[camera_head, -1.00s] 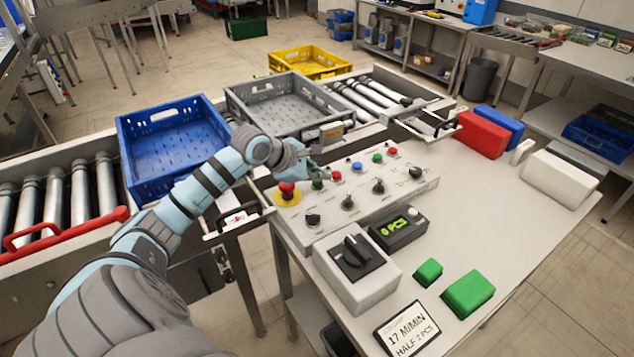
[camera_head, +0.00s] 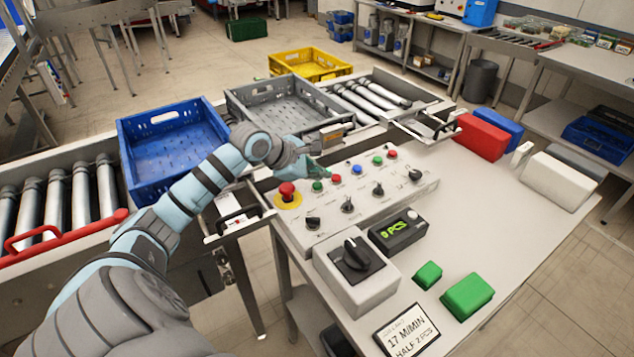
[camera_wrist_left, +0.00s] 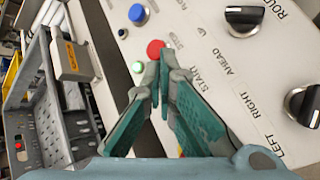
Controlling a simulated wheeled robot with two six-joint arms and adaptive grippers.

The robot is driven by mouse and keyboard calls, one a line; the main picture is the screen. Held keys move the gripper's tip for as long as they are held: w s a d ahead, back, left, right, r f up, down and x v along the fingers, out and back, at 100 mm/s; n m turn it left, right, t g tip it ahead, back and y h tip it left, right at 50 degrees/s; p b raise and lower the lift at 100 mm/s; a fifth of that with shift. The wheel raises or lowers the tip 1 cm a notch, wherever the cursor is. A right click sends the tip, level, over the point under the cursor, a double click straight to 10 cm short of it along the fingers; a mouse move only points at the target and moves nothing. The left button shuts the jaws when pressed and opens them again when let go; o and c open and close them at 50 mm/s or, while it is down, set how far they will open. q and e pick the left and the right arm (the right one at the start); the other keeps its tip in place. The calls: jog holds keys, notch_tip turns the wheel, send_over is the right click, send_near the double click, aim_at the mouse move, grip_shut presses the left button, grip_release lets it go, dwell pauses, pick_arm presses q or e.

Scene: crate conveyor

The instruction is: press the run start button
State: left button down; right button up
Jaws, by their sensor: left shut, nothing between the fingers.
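The control panel (camera_head: 385,200) carries a row of buttons. The green button (camera_head: 317,186) near its left end, beside the red button (camera_head: 337,178), lines up with the START label (camera_wrist_left: 200,82) in the left wrist view. There my fingers hide that button, while the red button (camera_wrist_left: 155,48) shows just beyond the tips. My left gripper (camera_head: 322,172) is shut and empty, with its tips just above and behind the green button, seemingly apart from it. Its teal fingers (camera_wrist_left: 158,84) also show in the left wrist view. My right gripper is not in view.
A red mushroom button (camera_head: 287,188) on a yellow base stands left of the green one. Black knobs (camera_head: 347,205) line the panel's front. Blue (camera_head: 150,128) and grey (camera_head: 240,108) crates sit on the conveyor behind.

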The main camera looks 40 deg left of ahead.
aim_at(318, 186)
pick_arm(q)
jog(key=shift+r+p, duration=1.55)
jog(key=shift+r, duration=1)
jog(key=shift+f, duration=0.1)
